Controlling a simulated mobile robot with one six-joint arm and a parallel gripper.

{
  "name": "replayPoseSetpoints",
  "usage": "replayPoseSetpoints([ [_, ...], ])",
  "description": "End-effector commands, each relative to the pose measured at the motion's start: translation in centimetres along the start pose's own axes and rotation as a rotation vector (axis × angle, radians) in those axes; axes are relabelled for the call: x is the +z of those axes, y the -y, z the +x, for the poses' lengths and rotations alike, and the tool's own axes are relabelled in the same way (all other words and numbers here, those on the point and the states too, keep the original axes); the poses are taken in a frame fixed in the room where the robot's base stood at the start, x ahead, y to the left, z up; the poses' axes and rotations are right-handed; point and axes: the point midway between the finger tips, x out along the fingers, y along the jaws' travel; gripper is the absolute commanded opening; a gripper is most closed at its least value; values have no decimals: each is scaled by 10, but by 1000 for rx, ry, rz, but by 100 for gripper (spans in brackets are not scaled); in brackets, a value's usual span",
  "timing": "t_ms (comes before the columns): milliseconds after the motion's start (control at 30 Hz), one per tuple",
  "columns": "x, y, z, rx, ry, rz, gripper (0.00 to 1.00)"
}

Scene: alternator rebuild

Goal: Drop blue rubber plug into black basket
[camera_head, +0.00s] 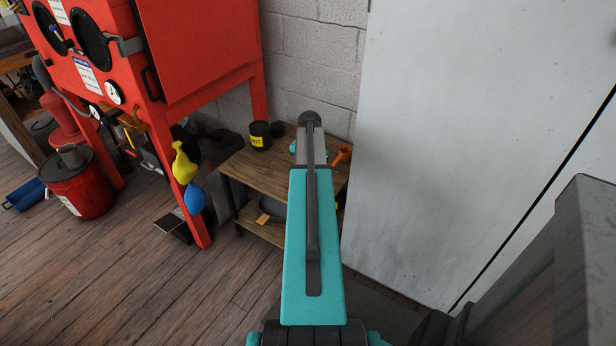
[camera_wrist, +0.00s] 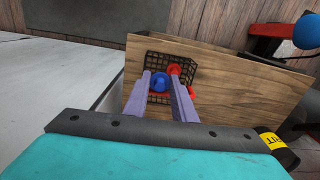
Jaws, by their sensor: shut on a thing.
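In the wrist view, my gripper (camera_wrist: 162,76) is shut on the blue rubber plug (camera_wrist: 160,82), which shows between the two fingertips. The black basket (camera_wrist: 205,56) is a wire-mesh one on the wooden bench top. The plug appears over the basket's opening; how high above it I cannot tell. A red piece (camera_wrist: 174,69) shows in the basket beside the plug, and more red shows between and beside my fingers. In the head view my arm hides the fingertips, the plug and the basket.
The wooden bench (camera_head: 258,176) stands against a block wall, beside a light grey panel (camera_head: 440,140). A black can with a yellow label (camera_head: 260,135) and an orange item (camera_head: 342,156) stand on it. Left are a red cabinet (camera_head: 200,40) and yellow (camera_head: 184,165) and blue (camera_head: 195,199) hanging items.

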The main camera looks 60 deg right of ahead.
Motion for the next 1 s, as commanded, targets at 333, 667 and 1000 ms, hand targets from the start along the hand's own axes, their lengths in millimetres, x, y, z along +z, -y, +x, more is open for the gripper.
replayPoseSetpoints([
  [333,0,0,15,0,0,0,3],
  [667,0,0,16,0,0,0,3],
  [1000,0,0,16,0,0,0,46],
])
